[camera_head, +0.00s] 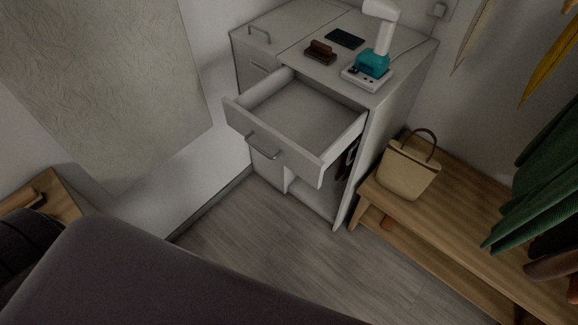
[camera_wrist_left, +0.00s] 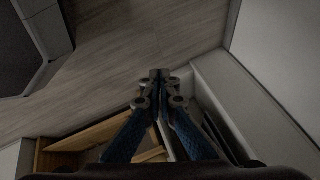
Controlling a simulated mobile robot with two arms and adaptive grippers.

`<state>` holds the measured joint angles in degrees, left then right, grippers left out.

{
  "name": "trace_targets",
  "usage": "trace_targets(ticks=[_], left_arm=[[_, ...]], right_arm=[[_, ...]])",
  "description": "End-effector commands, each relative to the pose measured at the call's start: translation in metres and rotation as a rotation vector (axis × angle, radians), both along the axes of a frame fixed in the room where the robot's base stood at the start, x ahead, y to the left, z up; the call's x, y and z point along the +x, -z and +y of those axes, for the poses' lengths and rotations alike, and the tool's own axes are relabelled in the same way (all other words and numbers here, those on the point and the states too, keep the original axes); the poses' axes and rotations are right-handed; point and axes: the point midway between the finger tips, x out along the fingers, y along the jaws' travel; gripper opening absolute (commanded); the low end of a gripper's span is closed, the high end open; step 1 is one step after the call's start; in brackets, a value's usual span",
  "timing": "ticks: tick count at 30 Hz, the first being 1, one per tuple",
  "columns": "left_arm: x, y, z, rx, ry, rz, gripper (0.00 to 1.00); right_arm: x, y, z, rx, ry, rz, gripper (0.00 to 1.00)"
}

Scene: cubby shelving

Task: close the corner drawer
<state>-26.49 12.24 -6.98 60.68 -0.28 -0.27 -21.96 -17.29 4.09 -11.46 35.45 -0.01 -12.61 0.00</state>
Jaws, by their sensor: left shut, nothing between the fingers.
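The corner drawer (camera_head: 270,148) is pulled far out of the white corner cabinet (camera_head: 388,110) in the head view. My left gripper (camera_wrist_left: 159,76) is shut and empty in the left wrist view, pointing over the wood-look floor. The drawer cannot be made out for certain in that view. Neither gripper shows in the head view, so the left gripper's distance from the drawer cannot be told. My right gripper is in neither view.
On the cabinet top lie a brown brush-like item (camera_head: 320,52), a dark phone-like slab (camera_head: 345,38) and a white-and-teal device (camera_head: 373,66). A wooden bench (camera_head: 465,208) with a beige bag (camera_head: 408,170) stands to the right, below hanging clothes (camera_head: 545,175). The floor (camera_head: 270,222) before the cabinet is clear.

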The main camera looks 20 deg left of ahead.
Motion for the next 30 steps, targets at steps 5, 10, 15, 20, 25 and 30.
trace_targets(ticks=[5, 10, 15, 20, 25, 30], left_arm=[[0.055, -0.050, 0.017, 0.113, 0.173, -0.213, 0.00], [0.112, -0.141, 0.018, 0.293, 0.400, -0.497, 0.00], [0.145, -0.245, -0.004, 0.492, 0.603, -0.781, 0.00], [0.152, -0.319, -0.029, 0.631, 0.719, -0.975, 0.00], [0.152, -0.354, -0.042, 0.694, 0.762, -1.065, 0.00], [0.162, -0.359, -0.047, 0.703, 0.765, -1.076, 0.00]], right_arm=[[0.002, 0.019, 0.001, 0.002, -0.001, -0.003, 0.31], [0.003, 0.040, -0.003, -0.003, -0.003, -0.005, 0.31], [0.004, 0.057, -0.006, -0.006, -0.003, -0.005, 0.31], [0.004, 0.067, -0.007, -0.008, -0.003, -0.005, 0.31], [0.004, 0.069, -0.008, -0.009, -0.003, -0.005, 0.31], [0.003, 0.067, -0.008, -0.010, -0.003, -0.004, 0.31]])
